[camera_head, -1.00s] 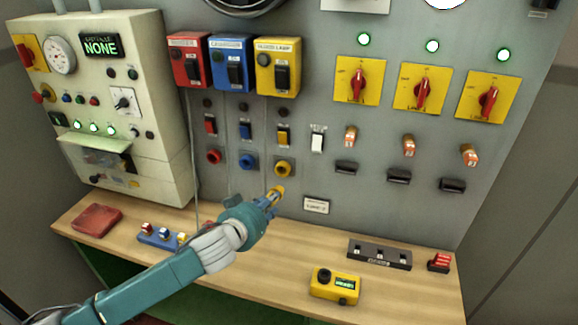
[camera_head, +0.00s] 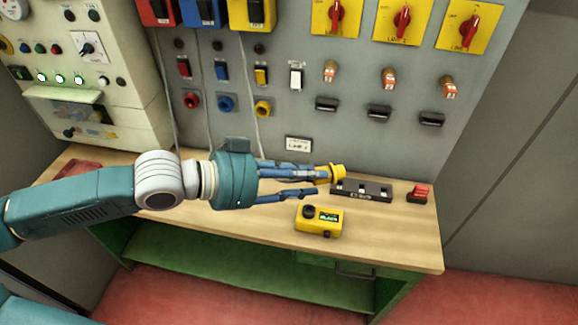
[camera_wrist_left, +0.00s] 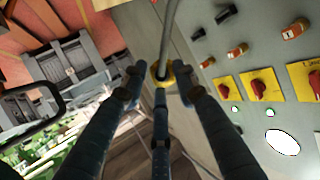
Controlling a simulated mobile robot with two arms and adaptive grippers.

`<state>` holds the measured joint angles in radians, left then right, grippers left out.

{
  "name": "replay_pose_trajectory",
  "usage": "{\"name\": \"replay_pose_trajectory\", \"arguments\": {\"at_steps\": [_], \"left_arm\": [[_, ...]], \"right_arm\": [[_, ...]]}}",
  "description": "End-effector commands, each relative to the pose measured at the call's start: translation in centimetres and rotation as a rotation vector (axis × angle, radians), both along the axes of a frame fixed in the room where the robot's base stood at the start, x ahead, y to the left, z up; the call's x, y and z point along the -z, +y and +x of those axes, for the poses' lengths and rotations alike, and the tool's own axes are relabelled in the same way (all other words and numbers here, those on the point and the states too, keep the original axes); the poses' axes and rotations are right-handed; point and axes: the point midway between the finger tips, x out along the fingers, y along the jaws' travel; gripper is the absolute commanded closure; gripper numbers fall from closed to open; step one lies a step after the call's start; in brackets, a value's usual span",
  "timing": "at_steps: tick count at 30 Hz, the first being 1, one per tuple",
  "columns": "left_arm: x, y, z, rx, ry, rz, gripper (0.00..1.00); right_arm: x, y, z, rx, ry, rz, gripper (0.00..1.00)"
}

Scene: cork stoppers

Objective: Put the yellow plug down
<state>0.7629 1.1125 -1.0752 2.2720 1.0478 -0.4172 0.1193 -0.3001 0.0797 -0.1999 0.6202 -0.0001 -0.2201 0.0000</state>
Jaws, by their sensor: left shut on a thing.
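My left gripper (camera_head: 318,182) reaches in from the left over the wooden table (camera_head: 270,222). Its fingers are shut on the yellow plug (camera_head: 331,173), which sits at the fingertips and appears to be above the table. In the left wrist view the yellow plug (camera_wrist_left: 155,74) is between the blue-grey fingers, with a grey cable (camera_wrist_left: 172,25) running up from it. The yellow socket ring (camera_head: 263,108) on the panel is apart from the plug. My right gripper is out of view.
A yellow meter box (camera_head: 318,220) lies just below the gripper. A black strip (camera_head: 362,190) and a red-and-black block (camera_head: 418,193) are to its right. The grey panel (camera_head: 285,50) stands behind. The table's front right (camera_head: 405,245) is clear.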

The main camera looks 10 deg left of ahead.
Motion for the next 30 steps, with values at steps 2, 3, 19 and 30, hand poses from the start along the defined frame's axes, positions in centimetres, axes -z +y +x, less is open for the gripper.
{"name": "replay_pose_trajectory", "arguments": {"at_steps": [2,3,19,30], "left_arm": [[-0.7,-0.8,-0.7,0.040,-0.004,-0.001,1.00],[-0.8,-1.1,-1.1,0.057,-0.002,-0.001,1.00],[-1.1,-1.7,-2.4,0.172,0.005,0.008,1.00],[-1.4,-0.6,-2.7,0.319,0.003,-0.005,1.00]], "right_arm": [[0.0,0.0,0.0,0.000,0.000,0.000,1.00],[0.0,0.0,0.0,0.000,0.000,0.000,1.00],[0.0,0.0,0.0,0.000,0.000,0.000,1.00],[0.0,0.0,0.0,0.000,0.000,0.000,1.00]]}}
